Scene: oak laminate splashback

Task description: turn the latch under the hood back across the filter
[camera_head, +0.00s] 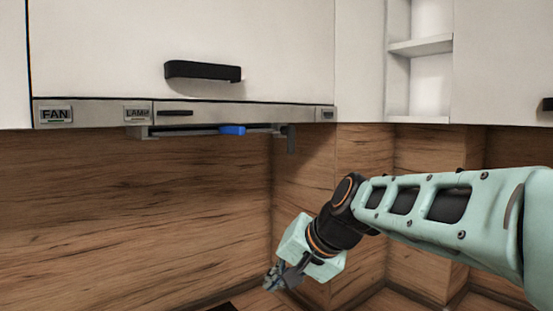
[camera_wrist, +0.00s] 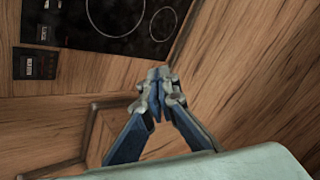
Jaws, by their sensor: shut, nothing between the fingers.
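The hood (camera_head: 95,113) is a thin metal strip under the white cabinet in the head view. Below its edge a blue latch (camera_head: 232,130) shows, seen nearly edge-on, beside the thin grey underside parts (camera_head: 190,130). A dark grey piece (camera_head: 291,139) hangs down at the right end. The filter's face is hidden from this angle, so how the latch lies across it cannot be told.
The wooden splashback (camera_head: 120,200) runs behind and below the hood. A black hob (camera_wrist: 125,22) lies on the wooden counter in the wrist view. A black handle (camera_head: 203,71) sticks out from the cabinet door above the hood. The air under the hood is clear.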

